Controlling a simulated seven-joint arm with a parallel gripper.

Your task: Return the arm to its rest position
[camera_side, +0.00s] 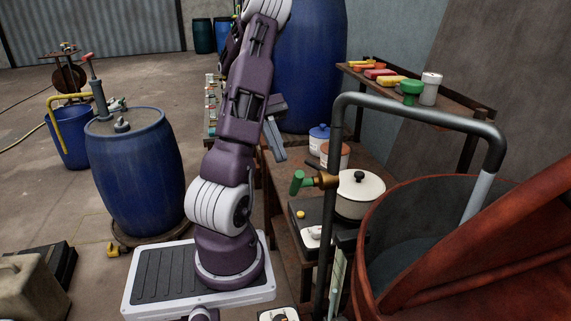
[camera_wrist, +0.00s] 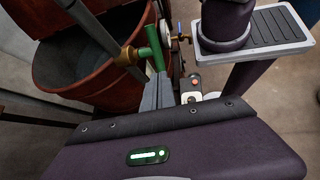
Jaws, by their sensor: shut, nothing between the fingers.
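A rusty red vat (camera_side: 372,245) with a bent grey pipe (camera_side: 415,112) stands at right. A white lidded pot (camera_side: 359,194) and a blue jar (camera_side: 319,141) are near the bench (camera_side: 345,158). A shelf (camera_side: 455,119) holds colored items. A blue barrel (camera_side: 137,180) stands left of the arm.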

